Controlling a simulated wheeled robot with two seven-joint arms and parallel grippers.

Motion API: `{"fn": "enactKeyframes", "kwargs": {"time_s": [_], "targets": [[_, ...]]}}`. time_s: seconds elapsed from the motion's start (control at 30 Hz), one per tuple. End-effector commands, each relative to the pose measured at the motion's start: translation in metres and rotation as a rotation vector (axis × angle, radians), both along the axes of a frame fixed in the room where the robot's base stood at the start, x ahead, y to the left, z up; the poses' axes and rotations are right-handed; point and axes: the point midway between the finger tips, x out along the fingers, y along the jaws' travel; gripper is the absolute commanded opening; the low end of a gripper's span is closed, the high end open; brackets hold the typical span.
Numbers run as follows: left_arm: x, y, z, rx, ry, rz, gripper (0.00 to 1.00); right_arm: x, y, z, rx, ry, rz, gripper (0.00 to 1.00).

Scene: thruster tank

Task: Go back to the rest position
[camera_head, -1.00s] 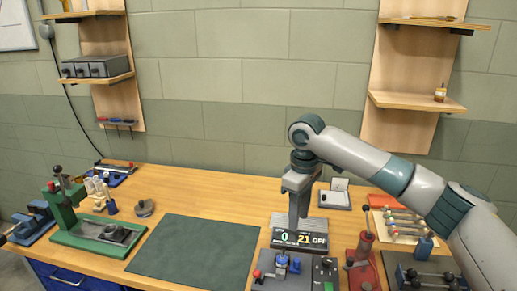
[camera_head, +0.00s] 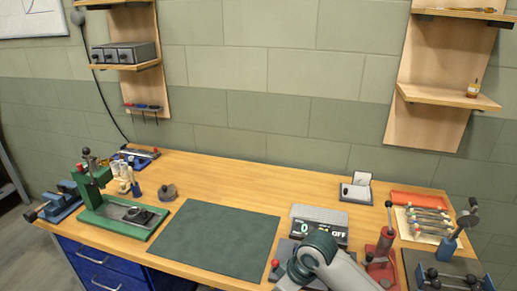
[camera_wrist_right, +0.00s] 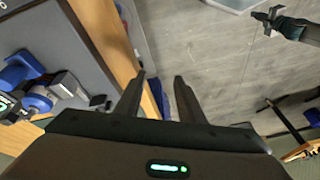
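My right arm (camera_head: 325,262) shows at the bottom of the head view, in front of the display unit; its gripper is not visible there. In the right wrist view my right gripper (camera_wrist_right: 160,82) has its two dark fingers apart with nothing between them. It points past the bench's wooden edge toward the grey floor (camera_wrist_right: 200,50). A dark gripper-like part (camera_wrist_right: 275,22) at the upper right of that view looks like my left gripper; its fingers are too small to read. No left arm shows in the head view.
The wooden bench (camera_head: 215,170) holds a green mat (camera_head: 220,240), a green press (camera_head: 95,190), a display unit (camera_head: 318,228) and a red lever tool (camera_head: 383,245). Wall shelves (camera_head: 450,98) are behind. The mat is clear; bare floor lies in front of the bench.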

Motion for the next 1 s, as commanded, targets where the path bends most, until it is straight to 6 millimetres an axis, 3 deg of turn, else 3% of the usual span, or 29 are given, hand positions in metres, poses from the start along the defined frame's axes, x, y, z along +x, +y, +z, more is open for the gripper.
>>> {"fn": "enactKeyframes", "kwargs": {"time_s": [0.23, 0.47, 0.8, 1.0], "targets": [[0.000, 0.000, 0.000, 0.000, 0.000, 0.000, 0.00, -0.050, 0.003, -0.034, 0.080, -0.018, -0.105, 0.35], [0.000, 0.000, 0.000, 0.000, 0.000, 0.000, 0.00, -0.095, -0.017, -0.059, 0.113, -0.039, -0.250, 0.35], [0.000, 0.000, 0.000, 0.000, 0.000, 0.000, 0.00, -0.173, -0.080, -0.087, 0.059, -0.062, -0.505, 0.35], [0.000, 0.000, 0.000, 0.000, 0.000, 0.000, 0.00, -0.212, -0.118, -0.093, -0.006, -0.072, -0.613, 0.35]]}}
